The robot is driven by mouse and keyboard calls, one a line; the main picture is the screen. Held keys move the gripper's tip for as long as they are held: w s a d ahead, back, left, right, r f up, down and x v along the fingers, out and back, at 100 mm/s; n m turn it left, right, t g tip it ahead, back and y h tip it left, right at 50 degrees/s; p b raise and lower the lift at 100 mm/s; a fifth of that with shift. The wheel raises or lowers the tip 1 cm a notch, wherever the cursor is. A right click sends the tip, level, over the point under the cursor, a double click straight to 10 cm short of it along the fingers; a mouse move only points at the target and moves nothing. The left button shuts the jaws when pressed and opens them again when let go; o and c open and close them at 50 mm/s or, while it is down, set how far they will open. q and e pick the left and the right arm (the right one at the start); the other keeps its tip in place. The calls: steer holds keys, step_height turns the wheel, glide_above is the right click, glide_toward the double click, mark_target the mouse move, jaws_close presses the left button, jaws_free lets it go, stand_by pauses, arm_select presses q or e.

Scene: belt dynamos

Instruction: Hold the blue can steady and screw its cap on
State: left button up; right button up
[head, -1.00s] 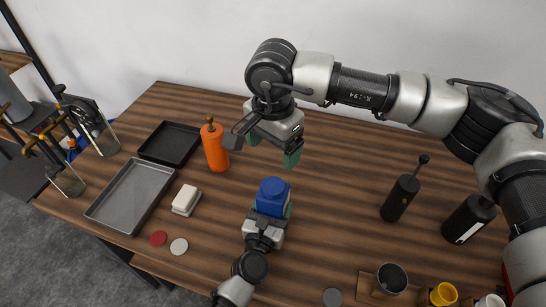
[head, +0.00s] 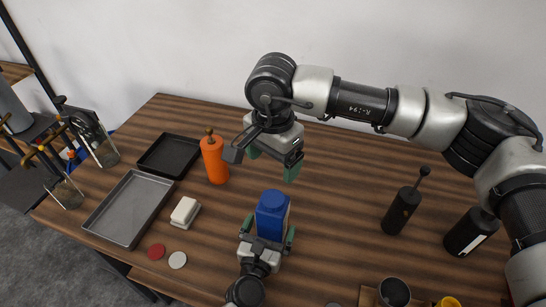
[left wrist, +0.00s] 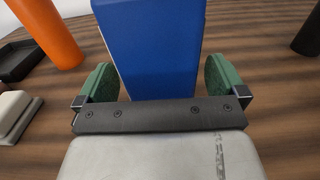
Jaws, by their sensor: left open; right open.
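The blue can (head: 272,217) stands upright on the wooden table, with a blue cap (head: 274,200) on its top. How tightly the cap sits I cannot tell. My left gripper (head: 268,240) is open, its green fingers on either side of the can's lower part. In the left wrist view the can (left wrist: 150,45) is between the two fingers (left wrist: 160,82), with gaps showing on both sides. My right gripper (head: 272,165) is open and empty, above and behind the can, its fingers pointing down.
An orange bottle (head: 215,160) stands left of my right gripper. A grey tray (head: 128,208), a black tray (head: 170,155) and a white block (head: 185,211) lie to the left. Black bottles (head: 400,211) stand on the right. Table between can and black bottles is clear.

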arm_select(q)
steer(key=b+v, duration=0.1)
steer(key=v, duration=0.6)
steer(key=shift+f+b, duration=0.1)
steer(key=shift+b, duration=0.2)
steer(key=shift+s+a, duration=0.15)
steer(key=shift+s, duration=0.45)
arm_select(e)
steer(key=shift+f, duration=1.05)
